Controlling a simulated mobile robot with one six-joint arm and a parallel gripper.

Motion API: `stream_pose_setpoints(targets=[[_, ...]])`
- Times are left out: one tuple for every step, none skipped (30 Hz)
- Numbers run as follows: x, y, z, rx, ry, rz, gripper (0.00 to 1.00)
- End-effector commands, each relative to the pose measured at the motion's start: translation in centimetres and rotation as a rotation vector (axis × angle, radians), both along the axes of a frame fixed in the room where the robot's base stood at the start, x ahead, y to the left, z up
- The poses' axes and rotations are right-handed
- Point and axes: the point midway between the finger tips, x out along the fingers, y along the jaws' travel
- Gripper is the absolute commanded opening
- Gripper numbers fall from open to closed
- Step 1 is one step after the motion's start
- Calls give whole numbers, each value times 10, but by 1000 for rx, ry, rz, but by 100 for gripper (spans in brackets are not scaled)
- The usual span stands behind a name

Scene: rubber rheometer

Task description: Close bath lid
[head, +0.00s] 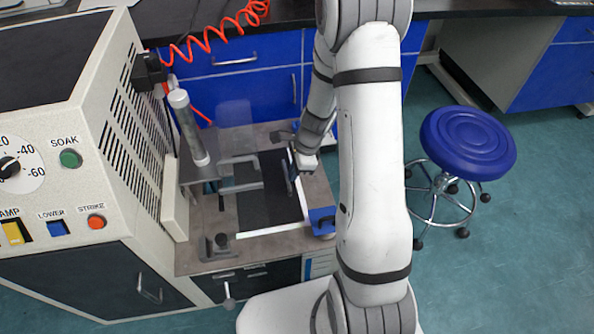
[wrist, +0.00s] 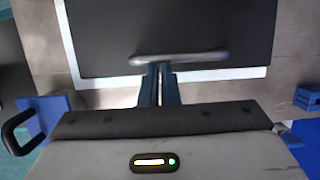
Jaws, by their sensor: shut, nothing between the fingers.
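A flat dark panel (head: 258,212), which looks like the bath lid, lies within a white rim (head: 267,229) on the bench beside the machine. In the wrist view the panel (wrist: 170,25) fills the upper middle, with the white rim (wrist: 215,74) along its near edge. A grey bar handle (wrist: 195,57) crosses above it. My gripper (wrist: 160,68) is shut and empty, its fingertips at the bar; I cannot tell if they touch. In the head view my gripper (head: 294,172) is at the panel's right side. Whether the lid is fully seated is unclear.
The cream machine (head: 60,110) with SOAK, LOWER and STRIKE buttons stands at left. A grey post (head: 190,128) and bracket (head: 240,174) rise beside the panel. A blue holder (head: 321,220) sits at the bench's right corner. A blue stool (head: 467,145) stands on open floor at right.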

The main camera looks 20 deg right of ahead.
Motion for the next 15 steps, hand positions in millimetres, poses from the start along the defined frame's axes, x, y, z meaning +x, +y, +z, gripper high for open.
stream_pose_setpoints(targets=[[-2, 3, -3, 6, 9, 1, 0], [-2, 3, -3, 6, 9, 0, 0], [-3, 2, -3, 6, 9, -1, 0], [-3, 2, -3, 7, 11, -2, 0], [-3, 1, -3, 7, 11, -3, 0], [-3, 0, -3, 7, 11, -4, 0], [-3, -1, -2, 7, 12, -5, 0], [-3, -3, -2, 7, 12, -5, 0], [-3, -7, 0, 7, 11, -6, 0], [-3, -11, 1, 6, 10, -6, 0], [-3, -15, 3, 6, 9, -6, 0], [-4, -22, 5, 5, 7, -5, 0], [-3, -28, 7, 5, 6, -4, 0], [-4, -34, 9, 4, 4, -3, 0], [-4, -42, 14, 4, 1, -2, 0]])
